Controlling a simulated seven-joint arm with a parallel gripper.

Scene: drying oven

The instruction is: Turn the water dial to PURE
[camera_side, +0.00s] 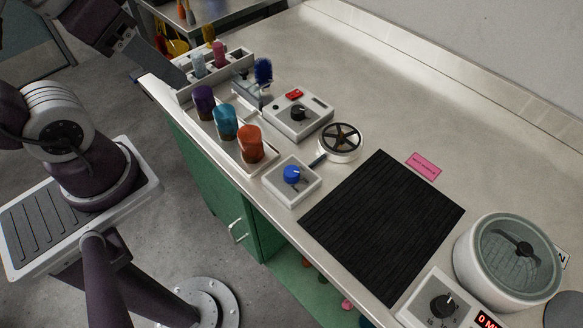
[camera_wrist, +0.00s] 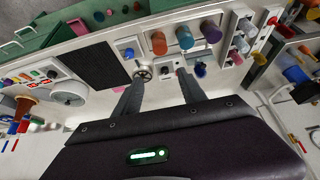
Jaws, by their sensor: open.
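The water dial looks to be the blue knob (camera_side: 292,175) on a small white box (camera_side: 281,194) near the front edge of the bench. A smaller view of this blue knob is in the wrist view (camera_wrist: 128,52). Its markings are too small to read, so its setting cannot be told. My gripper (camera_wrist: 159,87) is open and empty in the wrist view, its two grey fingers spread above the bench. In the side view the arm's end is at the upper left, well apart from the blue knob, and partly cut off by the frame.
Purple, teal and orange cups (camera_side: 251,145) stand in a tray left of the knob. A white box with a black knob (camera_side: 298,113) and a spoked wheel (camera_side: 341,139) are behind it. A black mat (camera_side: 384,221) lies to the right, before a round glass-lidded pot (camera_side: 508,262). The back bench is clear.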

